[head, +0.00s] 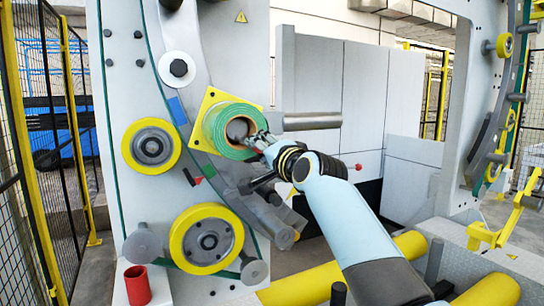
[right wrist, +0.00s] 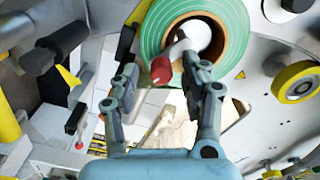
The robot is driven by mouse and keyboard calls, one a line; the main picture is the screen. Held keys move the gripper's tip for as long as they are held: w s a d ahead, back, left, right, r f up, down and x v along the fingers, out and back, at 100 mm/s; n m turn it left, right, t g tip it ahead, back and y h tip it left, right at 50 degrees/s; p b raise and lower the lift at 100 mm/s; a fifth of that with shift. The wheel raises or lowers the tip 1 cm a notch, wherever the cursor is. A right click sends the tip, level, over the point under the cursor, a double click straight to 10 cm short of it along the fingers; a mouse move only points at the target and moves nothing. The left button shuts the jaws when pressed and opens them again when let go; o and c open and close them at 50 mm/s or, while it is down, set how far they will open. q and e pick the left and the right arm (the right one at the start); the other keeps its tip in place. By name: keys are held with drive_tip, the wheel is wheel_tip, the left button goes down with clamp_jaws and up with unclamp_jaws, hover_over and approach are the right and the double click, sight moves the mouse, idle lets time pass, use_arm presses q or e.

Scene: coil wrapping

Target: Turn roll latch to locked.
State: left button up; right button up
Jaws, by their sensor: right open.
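The green wrap roll (head: 232,130) with a brown cardboard core sits on a grey spindle (head: 238,129) in front of a yellow plate (head: 206,103). The roll also fills the top of the right wrist view (right wrist: 232,30). There, a short grey lever with a dark red tip, apparently the roll latch (right wrist: 161,69), sticks out from the spindle end. My right gripper (head: 262,141) is at the roll's right front edge. In the wrist view its fingers (right wrist: 160,76) are apart, with the red tip between them and no clear grip on it. My left gripper is not in view.
A red cup-like cylinder (head: 137,285) is at lower left. A grey bar (head: 312,121) lies right of the roll. A mesh fence (head: 40,150) runs along the left.

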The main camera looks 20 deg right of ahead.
drive_tip(key=s+d, duration=0.2)
drive_tip(key=s, duration=0.8)
drive_tip(key=shift+s, duration=0.4)
